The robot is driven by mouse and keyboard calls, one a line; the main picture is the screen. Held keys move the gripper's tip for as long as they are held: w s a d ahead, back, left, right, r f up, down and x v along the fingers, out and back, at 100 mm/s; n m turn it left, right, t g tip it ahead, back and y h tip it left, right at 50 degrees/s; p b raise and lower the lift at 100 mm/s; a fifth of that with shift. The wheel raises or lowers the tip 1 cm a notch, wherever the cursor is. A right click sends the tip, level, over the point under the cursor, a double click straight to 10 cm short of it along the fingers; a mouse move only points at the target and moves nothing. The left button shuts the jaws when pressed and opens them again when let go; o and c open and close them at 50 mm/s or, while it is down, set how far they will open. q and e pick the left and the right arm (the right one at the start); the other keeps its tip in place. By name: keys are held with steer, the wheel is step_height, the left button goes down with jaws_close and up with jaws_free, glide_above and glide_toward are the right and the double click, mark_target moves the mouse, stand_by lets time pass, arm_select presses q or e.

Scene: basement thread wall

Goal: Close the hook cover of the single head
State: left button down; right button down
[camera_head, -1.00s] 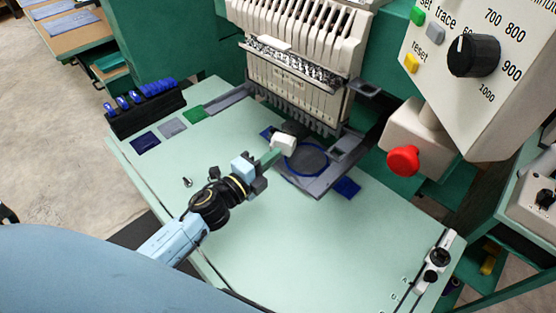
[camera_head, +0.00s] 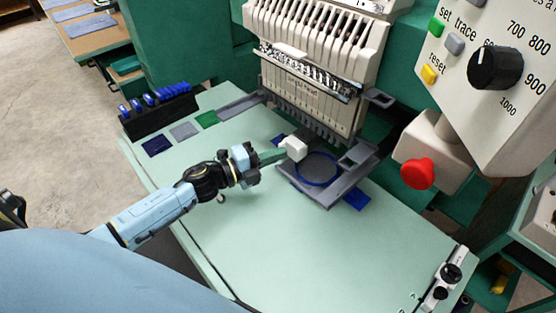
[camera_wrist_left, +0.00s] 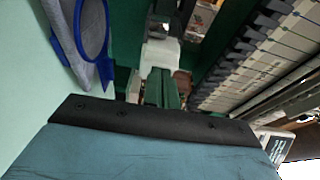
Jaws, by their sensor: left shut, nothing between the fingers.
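A white block-like part (camera_head: 293,148), which looks like the hook cover, is below the single head (camera_head: 312,95), at the left edge of the hoop (camera_head: 318,168). I cannot tell whether the cover is fully closed. My left gripper (camera_head: 272,156) reaches in from the left. Its green fingers are shut and empty, with their tips close to the white part; contact is unclear. In the left wrist view the fingers (camera_wrist_left: 162,90) point at the white part (camera_wrist_left: 159,55), directly beyond them. My right gripper is not in view.
The pale green table (camera_head: 310,250) is clear in front. A dark rack with blue items (camera_head: 158,117) and fabric swatches (camera_head: 183,131) lie at the left. A red button (camera_head: 418,173) juts out at the right. The needle row hangs close above the hoop.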

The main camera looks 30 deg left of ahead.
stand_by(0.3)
arm_select(q)
steer(key=s+d+p, duration=0.2)
steer(key=d, duration=0.2)
steer(key=a+b+v, duration=0.1)
steer(key=v, duration=0.8)
steer(key=shift+a, duration=0.2)
steer(key=shift+w, duration=0.15)
